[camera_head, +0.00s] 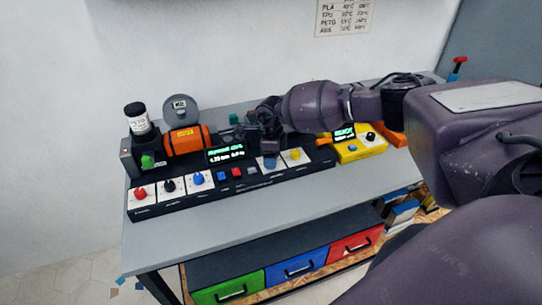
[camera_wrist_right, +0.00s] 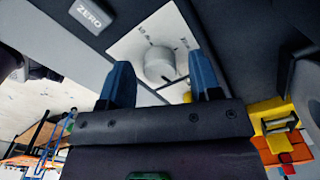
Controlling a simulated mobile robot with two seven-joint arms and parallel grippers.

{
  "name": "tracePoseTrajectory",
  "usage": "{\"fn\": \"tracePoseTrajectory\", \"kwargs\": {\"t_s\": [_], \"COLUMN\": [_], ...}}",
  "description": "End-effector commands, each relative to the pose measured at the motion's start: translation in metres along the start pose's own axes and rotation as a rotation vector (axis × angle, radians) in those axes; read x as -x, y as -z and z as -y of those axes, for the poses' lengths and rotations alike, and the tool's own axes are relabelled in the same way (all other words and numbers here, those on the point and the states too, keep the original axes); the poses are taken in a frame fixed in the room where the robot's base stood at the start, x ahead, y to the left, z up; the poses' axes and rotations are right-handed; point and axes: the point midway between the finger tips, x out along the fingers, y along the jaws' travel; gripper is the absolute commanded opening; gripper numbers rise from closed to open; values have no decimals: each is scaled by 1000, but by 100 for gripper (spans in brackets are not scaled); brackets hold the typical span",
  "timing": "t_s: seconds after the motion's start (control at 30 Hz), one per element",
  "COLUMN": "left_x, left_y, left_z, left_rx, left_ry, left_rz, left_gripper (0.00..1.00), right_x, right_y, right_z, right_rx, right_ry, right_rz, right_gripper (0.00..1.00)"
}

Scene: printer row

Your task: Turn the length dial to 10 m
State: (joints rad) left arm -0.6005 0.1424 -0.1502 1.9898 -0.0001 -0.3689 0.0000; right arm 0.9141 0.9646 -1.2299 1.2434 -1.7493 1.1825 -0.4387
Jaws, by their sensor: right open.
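In the right wrist view a pale grey round dial (camera_wrist_right: 158,64) sits on a white plate (camera_wrist_right: 130,46) with small dark marks. The lettering is too small to read surely, and I cannot tell the dial's setting. My right gripper (camera_wrist_right: 160,62) is open, with one blue finger on each side of the dial; I cannot tell whether they touch it. In the head view my right gripper (camera_head: 268,150) is over the right half of the black control panel (camera_head: 240,187) and hides this dial. My left gripper is not in view.
The panel also carries red (camera_head: 140,193), black (camera_head: 169,186), blue (camera_head: 197,179) and yellow (camera_head: 295,155) knobs. A ZERO button (camera_wrist_right: 91,14) is near the dial. A lit display (camera_head: 226,154) stands behind. A yellow device (camera_head: 360,147) is to the right. The table front (camera_head: 240,215) is clear.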

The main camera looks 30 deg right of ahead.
Motion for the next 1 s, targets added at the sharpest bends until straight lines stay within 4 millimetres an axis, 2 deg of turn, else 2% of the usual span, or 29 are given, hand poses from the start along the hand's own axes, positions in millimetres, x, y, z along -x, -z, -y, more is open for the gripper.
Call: {"fn": "tracePoseTrajectory", "kwargs": {"t_s": [0.07,0.37,0.67,1.0], "left_x": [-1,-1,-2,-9], "left_y": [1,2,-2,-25], "left_z": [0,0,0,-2], "left_rx": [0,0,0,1], "left_ry": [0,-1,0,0], "left_rz": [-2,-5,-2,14], "left_gripper": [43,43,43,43], "right_x": [0,0,0,-3], "right_y": [0,0,0,1], "right_z": [0,0,0,0], "right_rx": [0,0,35,252], "right_ry": [0,0,0,-1], "right_rz": [0,0,0,-2], "right_gripper": [55,9,9,9]}}
